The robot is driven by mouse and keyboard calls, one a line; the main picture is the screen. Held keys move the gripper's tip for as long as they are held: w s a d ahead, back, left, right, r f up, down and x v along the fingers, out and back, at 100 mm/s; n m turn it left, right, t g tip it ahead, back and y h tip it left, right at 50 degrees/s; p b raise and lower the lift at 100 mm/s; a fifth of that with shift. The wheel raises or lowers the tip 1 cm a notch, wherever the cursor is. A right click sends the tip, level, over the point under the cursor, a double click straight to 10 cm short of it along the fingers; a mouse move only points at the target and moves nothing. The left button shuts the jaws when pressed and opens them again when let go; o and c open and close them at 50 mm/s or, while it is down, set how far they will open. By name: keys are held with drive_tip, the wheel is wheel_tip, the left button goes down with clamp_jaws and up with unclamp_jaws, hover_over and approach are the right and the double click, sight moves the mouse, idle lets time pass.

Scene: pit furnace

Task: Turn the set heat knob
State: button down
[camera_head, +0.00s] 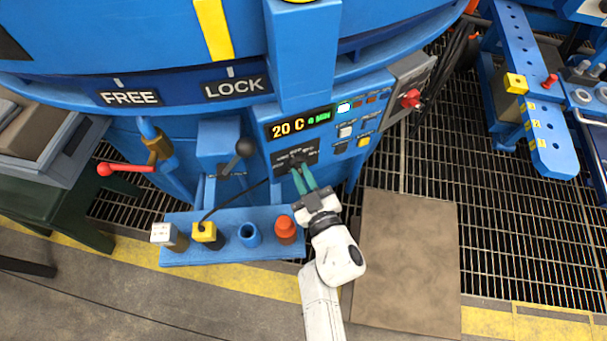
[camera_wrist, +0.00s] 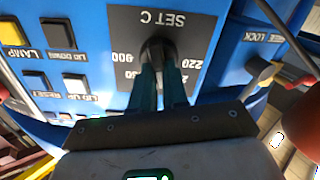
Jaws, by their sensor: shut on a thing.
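The set heat knob (camera_wrist: 158,50) is a dark round knob on a dark plate marked "SET C" with numbers around it. The plate (camera_head: 283,157) sits on the blue control panel below a display (camera_head: 300,124) reading "20 C 0 MIN". My gripper (camera_head: 303,176) reaches up to the plate, and its two green fingers are shut on the knob. In the wrist view the fingers (camera_wrist: 160,85) stand on either side of the knob. The knob's pointer and part of the scale are hidden by the fingers.
Beside the plate are several push buttons (camera_head: 345,131) and a red knob (camera_head: 411,98) on a grey box. A black-knobbed lever (camera_head: 244,147) stands just left of the panel. Below it, a blue shelf (camera_head: 200,257) holds several small items. A brown mat (camera_head: 408,260) lies at right.

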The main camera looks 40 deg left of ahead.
drive_tip(key=shift+s+f+n+b, duration=0.1)
drive_tip(key=shift+n+b, duration=0.45)
drive_tip(key=shift+n, duration=1.65)
drive_tip(key=c, duration=1.1)
unclamp_jaws()
drive_tip(key=shift+c, duration=0.2)
drive_tip(key=p+v, duration=0.3)
drive_tip(key=v, duration=0.7)
drive_tip(key=shift+s+d, duration=0.2)
drive_tip(key=shift+d, duration=0.1)
